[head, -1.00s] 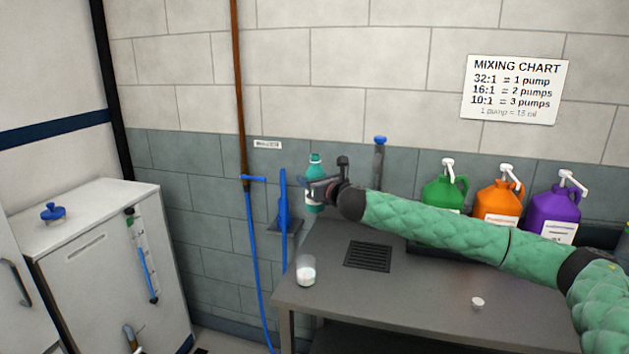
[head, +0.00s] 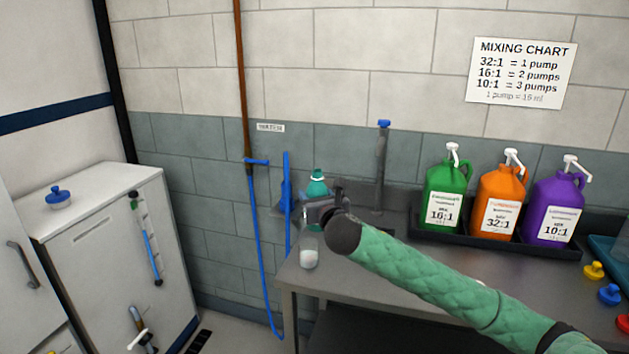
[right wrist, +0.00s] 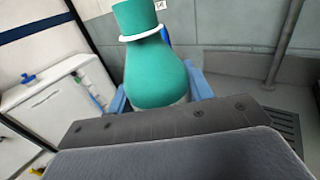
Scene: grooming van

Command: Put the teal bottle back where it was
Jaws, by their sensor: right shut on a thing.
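The teal bottle (head: 317,184) has a white ring at its neck and is upright near the left end of the grey table (head: 400,270). My right gripper (head: 320,208) is shut on it. In the right wrist view the bottle (right wrist: 155,78) sits between the two blue fingers (right wrist: 160,95). Its lower part is hidden by the gripper, so I cannot tell whether its base touches the table. My left gripper is not in view.
A clear cup with white contents (head: 309,256) stands at the table's left front, close to my gripper. Green (head: 444,195), orange (head: 499,205) and purple (head: 553,212) pump jugs stand in a dark tray. A grey standpipe (head: 381,170) rises behind. Blue hose (head: 259,240) hangs left.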

